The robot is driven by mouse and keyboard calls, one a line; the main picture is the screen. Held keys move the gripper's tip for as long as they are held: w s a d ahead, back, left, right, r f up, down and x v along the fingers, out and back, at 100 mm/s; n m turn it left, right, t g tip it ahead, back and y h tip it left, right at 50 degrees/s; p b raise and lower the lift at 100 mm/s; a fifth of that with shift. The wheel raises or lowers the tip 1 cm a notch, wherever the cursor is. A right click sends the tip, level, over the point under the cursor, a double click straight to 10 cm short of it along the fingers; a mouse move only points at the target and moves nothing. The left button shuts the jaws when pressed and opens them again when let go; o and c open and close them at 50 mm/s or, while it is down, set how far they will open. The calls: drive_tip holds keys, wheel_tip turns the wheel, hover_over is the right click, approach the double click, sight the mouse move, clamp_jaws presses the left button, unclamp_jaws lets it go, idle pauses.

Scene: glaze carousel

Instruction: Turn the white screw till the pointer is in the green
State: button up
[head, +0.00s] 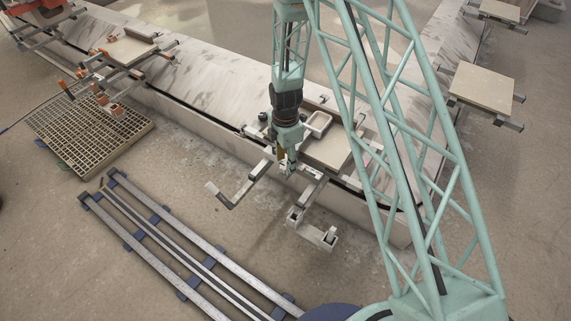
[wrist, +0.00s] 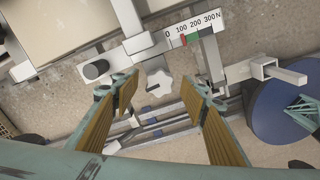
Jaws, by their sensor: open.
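The white screw (wrist: 158,82) is a star-shaped knob seen face-on in the wrist view, below a metal bar. A white force scale (wrist: 196,25) marked 0 to 300 N lies above and right of it. A small green patch (wrist: 192,39) shows at the scale's lower edge, with a small red mark beside it; the exact pointer position is too small to tell. My gripper (wrist: 158,87) is open, its two ribbed fingers on either side of the knob in the picture. I cannot tell whether they touch it. In the head view my gripper (head: 287,163) is over the clamp frame.
A grey metal bracket (wrist: 268,70) sticks out right of the scale. In the head view, a floor grate (head: 88,130) lies left, and rails (head: 180,250) run across the floor. Other stations line the track.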

drive_tip(key=shift+f, duration=0.3)
drive_tip(key=shift+c, duration=0.3)
drive_tip(key=c, duration=0.8)
drive_tip(key=shift+m, duration=0.4)
drive_tip(key=m, duration=0.3)
drive_tip(key=shift+m, duration=0.4)
drive_tip(key=shift+s+m, duration=0.15)
drive_tip(key=shift+m, duration=1.95)
